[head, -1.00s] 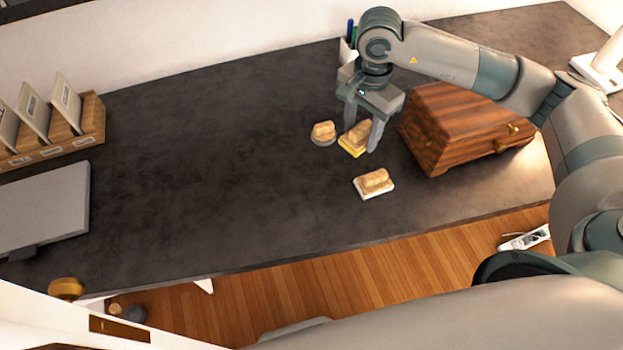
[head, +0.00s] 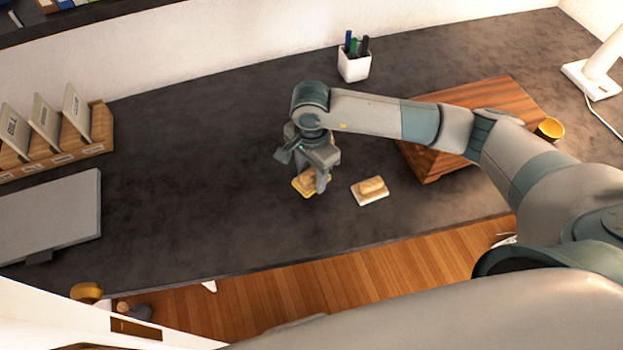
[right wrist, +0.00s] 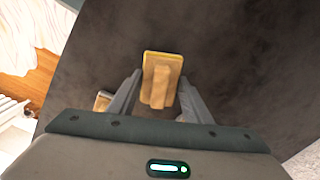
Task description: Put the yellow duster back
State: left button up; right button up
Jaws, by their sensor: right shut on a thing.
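The yellow duster (head: 304,184) has a yellow base and a pale wooden grip. My right gripper (head: 311,184) is shut on it over the dark desk (head: 200,170); whether its base touches the desk is unclear. In the right wrist view the duster (right wrist: 161,80) shows at the right fingertips (right wrist: 158,97). A white-based duster (head: 370,191) lies on the desk to its right; part of a wood-gripped block shows beside the left finger in the wrist view (right wrist: 102,100). The grey-based duster seen earlier is not visible now. My left gripper is not in view.
A white pen cup (head: 354,66) is at the back. A wooden file rack (head: 70,145) and a grey flat panel (head: 50,215) are at the left. The desk's left middle is clear.

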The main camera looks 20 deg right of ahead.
aim_at(312, 183)
jog(key=shift+f+p, duration=0.6)
jog(key=shift+f, duration=0.05)
notch_tip(312, 183, down, 2)
jog(key=shift+p, duration=0.5)
jog(key=shift+f, duration=0.3)
jog(key=shift+f+b, duration=0.25)
jog(key=shift+b, duration=0.05)
jog(key=o, duration=1)
jog(key=shift+r, duration=0.15)
